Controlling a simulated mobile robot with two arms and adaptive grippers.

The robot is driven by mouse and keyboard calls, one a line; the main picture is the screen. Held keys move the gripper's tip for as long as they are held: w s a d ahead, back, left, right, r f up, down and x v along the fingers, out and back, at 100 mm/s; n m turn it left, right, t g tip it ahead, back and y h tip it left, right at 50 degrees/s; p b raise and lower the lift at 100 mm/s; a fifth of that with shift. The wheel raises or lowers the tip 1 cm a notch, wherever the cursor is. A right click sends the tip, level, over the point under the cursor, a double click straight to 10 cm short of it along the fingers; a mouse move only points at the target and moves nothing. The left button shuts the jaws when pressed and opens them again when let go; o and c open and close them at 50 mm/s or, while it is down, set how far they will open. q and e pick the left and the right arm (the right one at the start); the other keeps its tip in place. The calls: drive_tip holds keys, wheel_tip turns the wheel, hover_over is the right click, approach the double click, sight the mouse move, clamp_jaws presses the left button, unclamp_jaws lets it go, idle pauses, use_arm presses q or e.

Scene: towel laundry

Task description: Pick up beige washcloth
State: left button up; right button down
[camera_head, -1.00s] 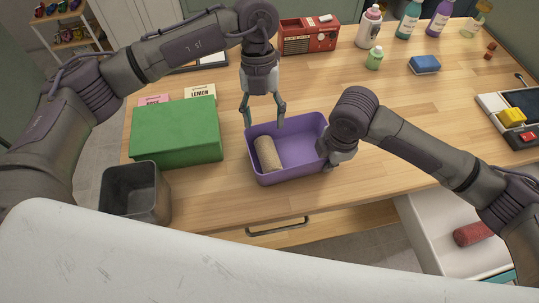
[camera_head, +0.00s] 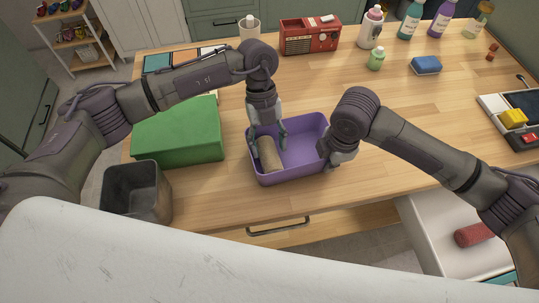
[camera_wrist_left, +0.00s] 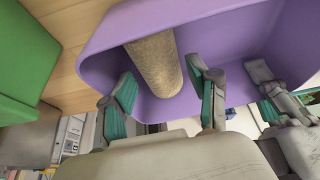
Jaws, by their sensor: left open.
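The beige washcloth (camera_head: 267,157) is rolled up and lies in the left part of the purple bin (camera_head: 304,168). In the left wrist view the roll (camera_wrist_left: 155,62) rests on the bin's floor. My left gripper (camera_head: 268,146) points down into the bin, open, with its fingers on either side of the roll's near part; contact is unclear. In the left wrist view the open fingers (camera_wrist_left: 162,72) show teal pads. My right gripper (camera_head: 338,154) is at the bin's right wall; whether its fingers clamp the wall is hidden.
A green box (camera_head: 178,133) stands left of the bin, with a dark waste bin (camera_head: 136,195) below it. An open drawer (camera_head: 440,235) holds a red roll (camera_head: 474,235). A red radio (camera_head: 309,36) stands at the back. The tabletop right of the bin is mostly clear.

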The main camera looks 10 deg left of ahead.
sight(268, 151)
use_arm(q)
drive_tip(key=shift+x, duration=1.7)
drive_tip(key=shift+w+a+f, duration=0.1)
drive_tip(key=shift+a+f, duration=0.05)
use_arm(e)
drive_tip(key=shift+d, duration=0.1)
use_arm(q)
drive_tip(key=c, duration=0.8)
drive_tip(key=shift+o, duration=0.2)
wheel_tip(268, 151, up, 10)
drive_tip(key=shift+r, duration=0.15)
use_arm(e)
drive_tip(key=c, duration=1.2)
unclamp_jaws()
drive_tip(key=shift+c, duration=0.2)
